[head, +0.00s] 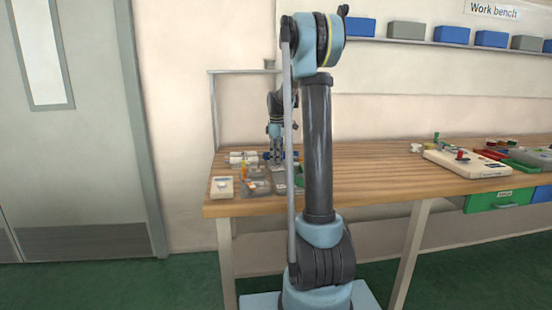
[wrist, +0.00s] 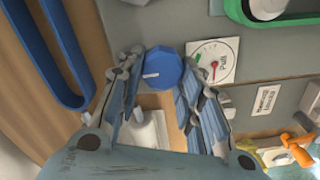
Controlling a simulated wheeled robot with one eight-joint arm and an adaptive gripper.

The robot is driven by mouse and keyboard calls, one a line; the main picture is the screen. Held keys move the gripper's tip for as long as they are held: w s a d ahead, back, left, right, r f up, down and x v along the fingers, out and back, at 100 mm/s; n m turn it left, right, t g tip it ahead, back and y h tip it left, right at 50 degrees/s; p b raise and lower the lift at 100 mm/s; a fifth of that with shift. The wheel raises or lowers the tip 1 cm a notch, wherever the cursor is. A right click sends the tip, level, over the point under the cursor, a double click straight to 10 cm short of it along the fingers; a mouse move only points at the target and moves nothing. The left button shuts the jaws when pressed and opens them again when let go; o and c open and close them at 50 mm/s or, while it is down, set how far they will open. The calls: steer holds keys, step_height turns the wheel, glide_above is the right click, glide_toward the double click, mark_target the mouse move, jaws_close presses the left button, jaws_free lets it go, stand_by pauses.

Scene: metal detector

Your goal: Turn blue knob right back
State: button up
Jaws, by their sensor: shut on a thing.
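The blue knob (wrist: 164,69) is a faceted dial with a white pointer line, seen in the wrist view on a grey panel (wrist: 180,28). The pointer line points to the left in that view. My gripper (wrist: 156,82) has its two ribbed fingertips on either side of the knob, shut on it. In the head view my gripper (head: 276,150) reaches down to the left end of the bench. The knob cannot be made out there, being small and partly behind my arm.
A dial gauge (wrist: 212,60) with a red needle sits right of the knob. A blue handle (wrist: 52,50) lies to the left. An orange part (wrist: 298,150) is at lower right. In the head view, the wooden bench (head: 375,178) has clear space in its middle, and a white device (head: 466,162) stands farther right.

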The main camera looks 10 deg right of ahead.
steer(key=shift+w+d, duration=0.1)
steer(key=o, duration=1.1)
steer(key=shift+c, duration=0.2)
steer(key=shift+r, duration=0.15)
step_height(320, 180, up, 12)
steer(key=shift+f, duration=0.2)
